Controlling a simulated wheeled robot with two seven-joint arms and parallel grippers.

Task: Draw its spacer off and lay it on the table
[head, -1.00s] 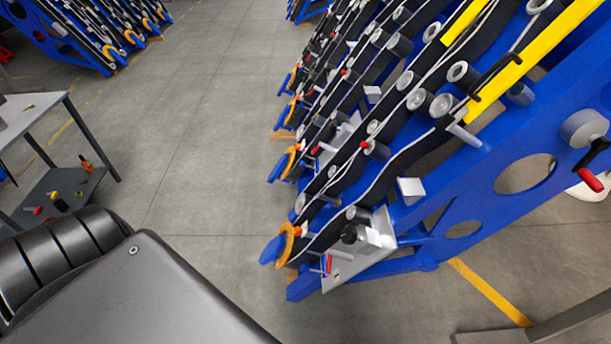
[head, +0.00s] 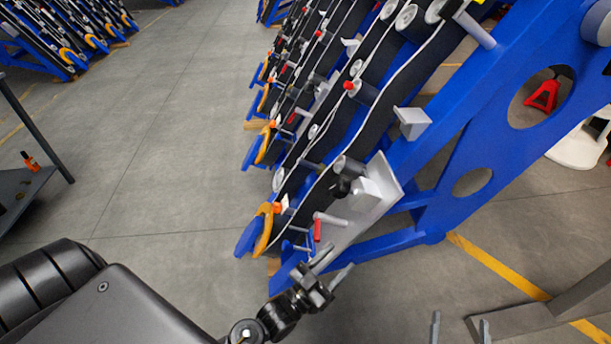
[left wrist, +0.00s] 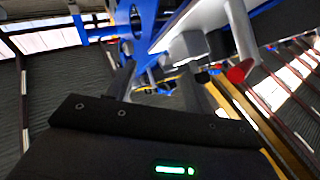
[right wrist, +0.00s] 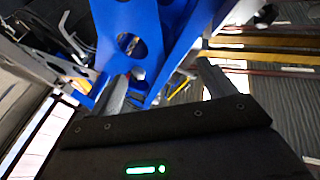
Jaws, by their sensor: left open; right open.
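A blue harvester chassis (head: 420,205) stands tilted at the right in the head view. Near its lower end are a light grey bracket plate (head: 378,205), a dark knob (head: 347,180), and a pale pin with a red part (head: 317,230). A pale rod and red tip (left wrist: 238,71) show in the left wrist view. I cannot tell which part is the spacer. My left gripper (head: 335,266) is open and empty, just below the red part and apart from it. My right gripper (head: 460,328) is open and empty at the bottom edge, facing the blue frame (right wrist: 130,45).
A grey table's lower shelf (head: 32,190) with an orange bottle (head: 30,161) is at the far left; its top is out of view. A grey beam (head: 545,318) is at the lower right. Other chassis stand behind. Open floor (head: 150,150) lies left of the chassis.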

